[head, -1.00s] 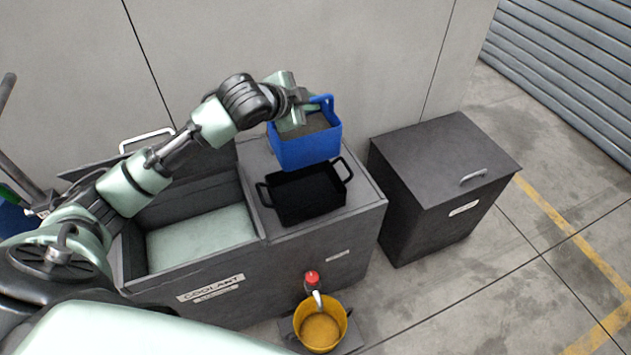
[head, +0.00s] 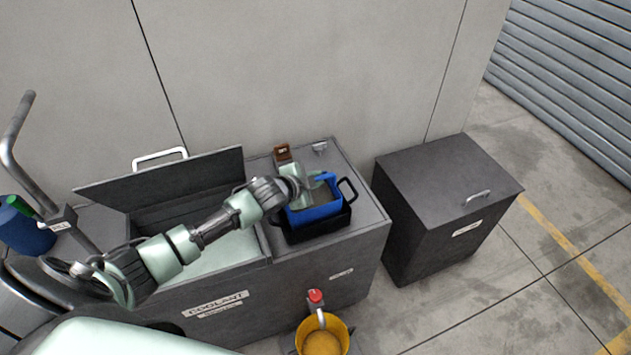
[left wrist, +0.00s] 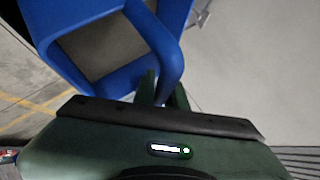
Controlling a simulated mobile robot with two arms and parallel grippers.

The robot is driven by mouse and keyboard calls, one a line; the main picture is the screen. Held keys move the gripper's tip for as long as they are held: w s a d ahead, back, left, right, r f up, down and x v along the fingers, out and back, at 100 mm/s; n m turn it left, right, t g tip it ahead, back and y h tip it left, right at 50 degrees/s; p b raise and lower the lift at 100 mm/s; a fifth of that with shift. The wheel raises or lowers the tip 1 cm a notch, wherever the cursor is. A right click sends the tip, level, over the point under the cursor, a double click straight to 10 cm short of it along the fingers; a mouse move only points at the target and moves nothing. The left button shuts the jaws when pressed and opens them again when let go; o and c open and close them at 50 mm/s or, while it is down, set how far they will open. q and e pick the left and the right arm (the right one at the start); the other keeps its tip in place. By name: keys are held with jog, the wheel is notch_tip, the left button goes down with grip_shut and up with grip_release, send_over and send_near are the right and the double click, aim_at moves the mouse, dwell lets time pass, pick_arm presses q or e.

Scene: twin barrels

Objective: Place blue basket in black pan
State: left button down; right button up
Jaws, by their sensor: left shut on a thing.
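The blue basket (head: 316,213) is in the head view, inside or just above the black pan (head: 318,232). I cannot tell whether it touches the pan floor. The pan, with two side handles, stands on the coolant cabinet's flat top. My left gripper (head: 312,183) is shut on the basket's handle from the left. In the left wrist view the basket (left wrist: 75,40) fills the upper left, its handle between the fingers (left wrist: 160,90). My right gripper is not in view.
The grey coolant cabinet (head: 245,305) has an open bin with a raised lid (head: 165,185) on the left. A closed dark box (head: 440,185) stands to the right. A yellow bucket (head: 323,338) sits below a red-topped tap (head: 316,297). A brown object (head: 282,152) is behind the gripper.

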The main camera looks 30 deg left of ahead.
pick_arm(q)
jog(key=shift+w+f, duration=0.1)
jog(key=shift+f, duration=0.65)
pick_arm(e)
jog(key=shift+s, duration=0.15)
pick_arm(q)
jog(key=shift+f, duration=0.15)
jog(key=c, duration=1.5)
grip_release()
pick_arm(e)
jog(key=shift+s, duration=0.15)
pick_arm(q)
jog(key=shift+o, duration=0.2)
jog(key=v, duration=1.2)
jog(key=shift+b, duration=0.45)
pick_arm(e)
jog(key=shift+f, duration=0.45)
